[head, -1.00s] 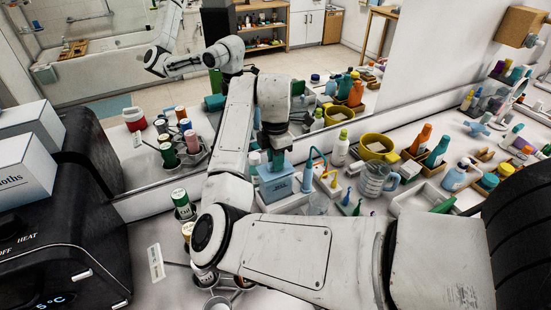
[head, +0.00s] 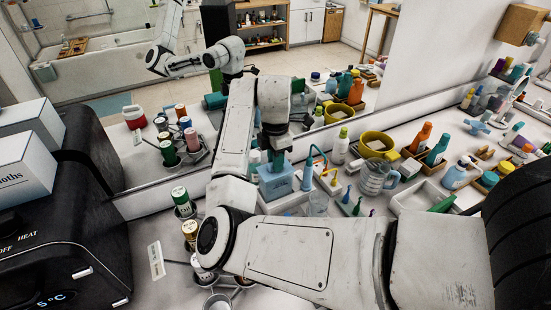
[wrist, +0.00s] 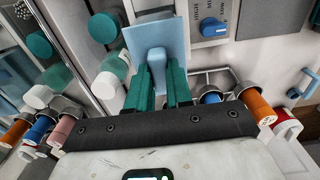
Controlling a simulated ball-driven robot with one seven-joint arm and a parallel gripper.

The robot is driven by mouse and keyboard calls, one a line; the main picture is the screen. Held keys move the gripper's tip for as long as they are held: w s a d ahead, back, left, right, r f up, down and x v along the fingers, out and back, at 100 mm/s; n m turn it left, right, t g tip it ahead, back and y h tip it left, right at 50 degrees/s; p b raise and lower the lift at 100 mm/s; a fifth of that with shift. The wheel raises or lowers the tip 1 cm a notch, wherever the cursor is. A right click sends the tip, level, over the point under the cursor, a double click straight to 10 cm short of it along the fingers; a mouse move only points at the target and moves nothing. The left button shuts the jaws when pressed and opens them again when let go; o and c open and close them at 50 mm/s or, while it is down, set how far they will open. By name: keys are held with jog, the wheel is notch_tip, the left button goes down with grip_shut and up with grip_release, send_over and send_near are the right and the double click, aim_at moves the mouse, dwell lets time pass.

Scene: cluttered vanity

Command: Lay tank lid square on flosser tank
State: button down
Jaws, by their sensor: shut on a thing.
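My gripper (wrist: 160,88), with green fingers, is shut on the knob of the light blue tank lid (wrist: 140,35). In the wrist view the lid is a flat square plate, seen from above. In the head view my gripper (head: 277,160) points down just over the light blue, box-shaped flosser tank (head: 276,184). My arm and gripper partly hide the tank's top, and the lid hides the tank in the wrist view. I cannot tell whether the lid touches the rim or sits square on it. The flosser body with a blue dial (wrist: 212,27) is beside the lid.
A blue flosser handle with hose (head: 310,170) stands close to the right of the tank. A clear jug (head: 375,178) and yellow bowl (head: 376,144) are further right. Ringed holders with cans (head: 190,230) stand left. The mirror is behind.

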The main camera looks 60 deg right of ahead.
jog(key=c, duration=0.9)
grip_release()
jog(key=shift+c, duration=0.2)
notch_tip(320, 180, up, 11)
jog(key=shift+f, duration=0.15)
